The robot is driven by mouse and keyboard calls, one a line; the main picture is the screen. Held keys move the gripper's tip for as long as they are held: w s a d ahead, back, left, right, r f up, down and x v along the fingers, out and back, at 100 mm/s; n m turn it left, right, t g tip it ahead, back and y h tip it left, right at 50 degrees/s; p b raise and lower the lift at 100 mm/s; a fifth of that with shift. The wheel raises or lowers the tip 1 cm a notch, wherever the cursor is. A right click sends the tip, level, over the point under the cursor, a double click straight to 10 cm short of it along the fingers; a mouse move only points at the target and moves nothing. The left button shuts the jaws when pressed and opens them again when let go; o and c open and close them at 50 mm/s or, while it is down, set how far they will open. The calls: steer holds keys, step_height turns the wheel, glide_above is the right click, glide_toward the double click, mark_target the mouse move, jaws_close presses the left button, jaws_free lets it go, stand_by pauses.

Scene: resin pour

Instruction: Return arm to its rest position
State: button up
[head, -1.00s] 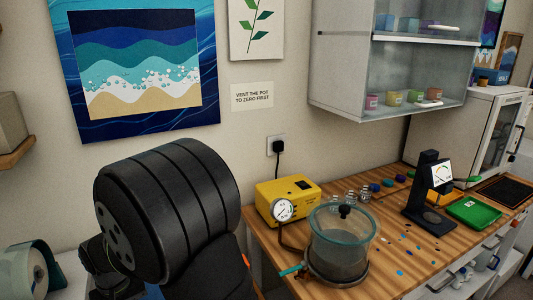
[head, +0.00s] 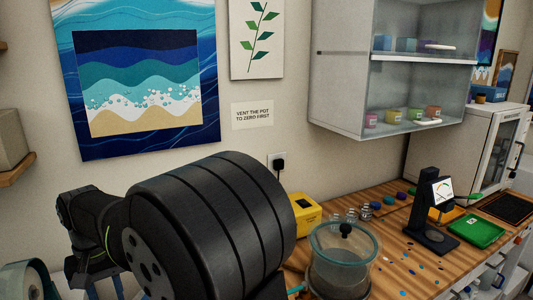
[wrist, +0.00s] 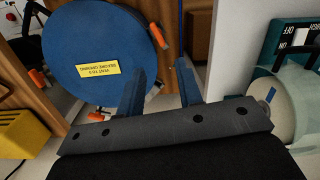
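My gripper (wrist: 163,78) shows in the wrist view with its two blue fingers apart and nothing between them. Beyond it is a round blue lid or pot (wrist: 97,55) with a yellow label and orange clamps around its rim. I cannot tell how far it is from the fingers. In the head view my arm fills the lower left and centre foreground. Its black links hide part of the bench, and the fingertips cannot be made out clearly there.
A glass chamber (head: 338,270) stands on the wooden bench (head: 398,258), close to my arm in the picture. A yellow pump (head: 307,211) is partly hidden behind my arm. A wall cabinet (head: 345,90) hangs above.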

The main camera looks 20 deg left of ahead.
steer(key=f+m+g, duration=0.1)
steer(key=f, duration=0.3)
steer(key=f+m+g+h, duration=0.1)
steer(key=f+m, duration=0.1)
steer(key=f, duration=0.3)
steer(key=f+m+g, duration=0.1)
steer(key=f+m, duration=0.1)
steer(key=f, duration=0.2)
steer(key=shift+w+d+f+h, duration=0.1)
steer(key=shift+d+f+h, duration=0.1)
steer(key=shift+f+h, duration=0.1)
steer(key=shift+d+f+m, duration=0.15)
steer(key=shift+f+m, duration=0.2)
steer(key=shift+m, duration=0.05)
steer(key=shift+a+r, duration=0.2)
steer(key=shift+d+r, duration=0.1)
steer(key=shift+r, duration=0.15)
